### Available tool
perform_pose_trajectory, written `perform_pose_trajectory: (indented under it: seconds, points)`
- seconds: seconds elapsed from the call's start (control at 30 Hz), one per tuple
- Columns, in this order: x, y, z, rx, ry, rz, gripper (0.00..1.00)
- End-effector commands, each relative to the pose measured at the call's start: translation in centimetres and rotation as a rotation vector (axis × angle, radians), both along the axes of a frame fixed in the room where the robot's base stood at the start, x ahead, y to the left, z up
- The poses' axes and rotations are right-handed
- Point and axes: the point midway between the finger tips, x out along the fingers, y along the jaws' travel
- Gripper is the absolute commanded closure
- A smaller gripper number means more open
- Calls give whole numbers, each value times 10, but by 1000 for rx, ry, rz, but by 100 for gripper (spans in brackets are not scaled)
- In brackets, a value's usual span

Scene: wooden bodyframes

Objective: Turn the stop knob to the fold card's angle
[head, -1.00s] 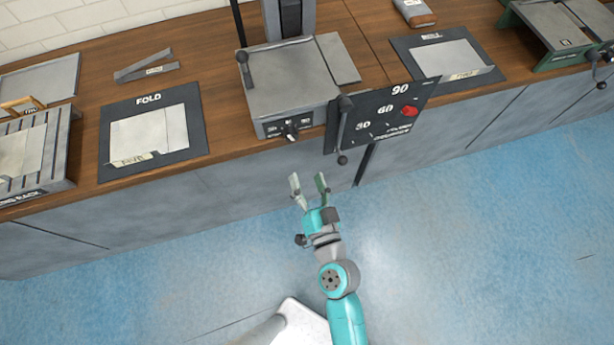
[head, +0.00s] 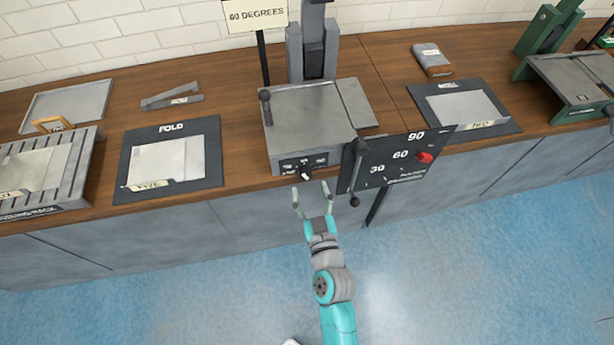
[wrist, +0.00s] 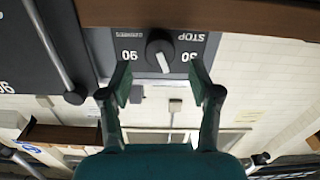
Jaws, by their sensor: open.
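The fold card (head: 256,13) stands on a black post behind the grey machine (head: 302,115) and reads "60 DEGREES". The stop knob (head: 305,175) is on the machine's small front panel. In the wrist view the stop knob (wrist: 160,52) is dark with a white pointer mark, on an upside-down panel marked "STOP", with numbers either side. The pointer's exact angle is hard to tell. My gripper (head: 311,194) is open and empty, just in front of and slightly below the knob. In the wrist view its fingertips (wrist: 160,82) are spread either side below the knob, apart from it.
The FOLD mat (head: 170,187) lies left of the machine. The floor in front is clear.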

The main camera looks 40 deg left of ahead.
Motion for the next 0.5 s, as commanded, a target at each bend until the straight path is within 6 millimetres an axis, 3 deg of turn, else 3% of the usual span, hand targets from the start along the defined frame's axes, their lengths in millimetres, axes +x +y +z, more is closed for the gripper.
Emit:
perform_pose_trajectory:
  seconds: [0.2, 0.5]
  points:
    - [20, 24, 0, 1, 0, 1, 37]
    - [30, 35, 0, 1, 2, 0, 37]
